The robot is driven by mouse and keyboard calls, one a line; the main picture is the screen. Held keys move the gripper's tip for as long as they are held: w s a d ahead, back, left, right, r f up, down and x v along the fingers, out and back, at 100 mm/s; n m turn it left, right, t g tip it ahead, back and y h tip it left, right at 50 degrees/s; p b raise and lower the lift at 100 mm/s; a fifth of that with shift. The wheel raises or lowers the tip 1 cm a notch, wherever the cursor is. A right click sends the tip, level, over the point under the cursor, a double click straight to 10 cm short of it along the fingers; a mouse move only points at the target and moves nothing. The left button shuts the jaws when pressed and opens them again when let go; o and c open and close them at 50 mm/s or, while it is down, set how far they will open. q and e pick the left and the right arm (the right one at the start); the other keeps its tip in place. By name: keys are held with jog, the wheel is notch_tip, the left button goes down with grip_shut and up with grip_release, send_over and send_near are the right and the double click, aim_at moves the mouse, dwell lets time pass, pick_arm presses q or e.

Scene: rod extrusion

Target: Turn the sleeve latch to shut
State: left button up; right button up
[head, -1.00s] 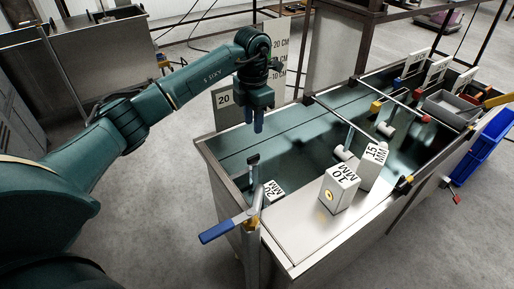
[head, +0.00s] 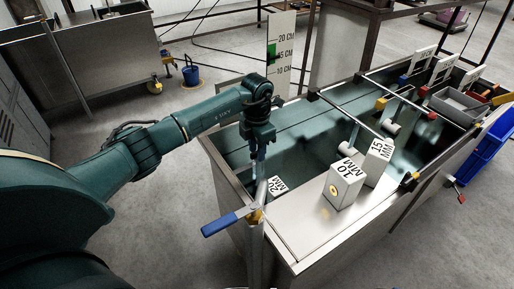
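A latch with a blue handle (head: 222,224) and a yellow pivot (head: 255,215) sits at the near left corner of the metal tank (head: 286,255). The handle points out to the left, past the tank edge. A thin grey upright (head: 261,192) rises from beside the pivot. My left gripper (head: 258,172) points down above the pivot, its fingertips at the top of this upright. Whether it touches or grips the upright is unclear, and the finger gap is too small to judge. The dark top of the upright is hidden by the gripper. My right gripper is out of view.
White blocks marked 10 MM (head: 345,186), 15 MM (head: 379,163) and 20 MM (head: 276,187) are at the tank's near end. A height scale board (head: 281,52) stands behind my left arm. Rods cross the tank. A grey tray (head: 458,103) is at right.

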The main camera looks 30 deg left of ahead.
pick_arm(q)
jog(key=shift+c, duration=0.4)
grip_shut()
